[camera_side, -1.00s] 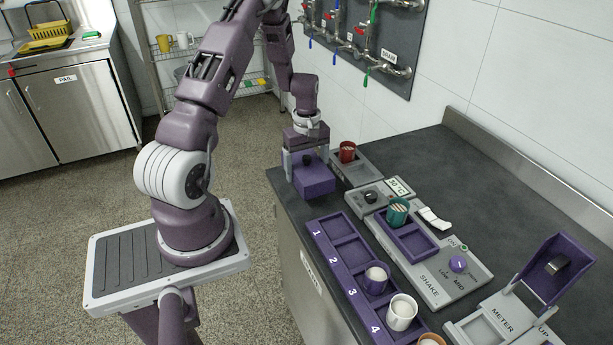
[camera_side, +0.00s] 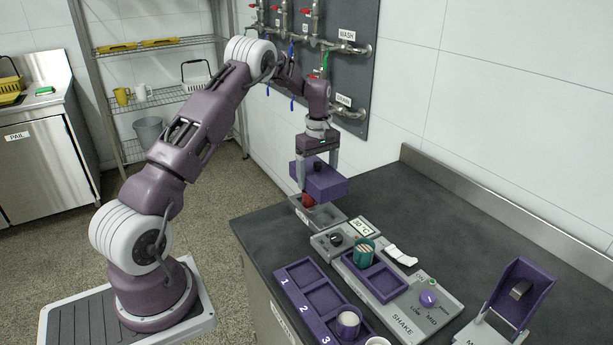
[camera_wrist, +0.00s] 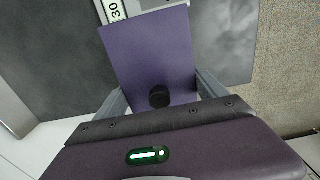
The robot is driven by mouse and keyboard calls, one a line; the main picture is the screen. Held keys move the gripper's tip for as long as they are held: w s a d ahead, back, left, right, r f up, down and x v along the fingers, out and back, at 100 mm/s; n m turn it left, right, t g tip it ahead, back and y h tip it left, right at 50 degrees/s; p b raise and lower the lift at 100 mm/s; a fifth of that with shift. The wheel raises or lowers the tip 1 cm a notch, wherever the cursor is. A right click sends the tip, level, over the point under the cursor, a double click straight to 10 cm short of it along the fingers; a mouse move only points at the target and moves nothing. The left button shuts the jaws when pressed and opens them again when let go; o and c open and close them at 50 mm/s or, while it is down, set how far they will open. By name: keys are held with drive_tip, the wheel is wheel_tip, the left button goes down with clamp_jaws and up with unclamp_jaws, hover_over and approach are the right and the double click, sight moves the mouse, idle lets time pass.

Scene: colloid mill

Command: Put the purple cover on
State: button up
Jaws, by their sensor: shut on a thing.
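The purple cover (camera_side: 322,184) is a box-like lid with a black knob on top. My gripper (camera_side: 318,166) is shut on the cover, with a finger at each side, and holds it in the air. In the side view the cover is over the red cup (camera_side: 308,200), which is partly hidden beneath it. The red cup stands on a grey base (camera_side: 322,216) at the far end of the counter. In the wrist view the cover (camera_wrist: 150,55) fills the middle, between the fingers, and hides what lies below. I cannot tell whether cover and cup touch.
Towards the front right are a unit with a "30 °C" display (camera_side: 361,227), a teal cup (camera_side: 364,252), a shake unit (camera_side: 402,325) and a numbered purple rack (camera_side: 290,290). Behind these the dark counter (camera_side: 440,230) is bare. Taps (camera_side: 350,110) hang on the wall panel.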

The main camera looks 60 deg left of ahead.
sight(317, 207)
drive_tip(key=shift+f, duration=3.65)
drive_tip(key=shift+f, duration=0.15)
drive_tip(key=o, duration=1.3)
drive_tip(key=shift+r, duration=3.5)
clamp_jaws()
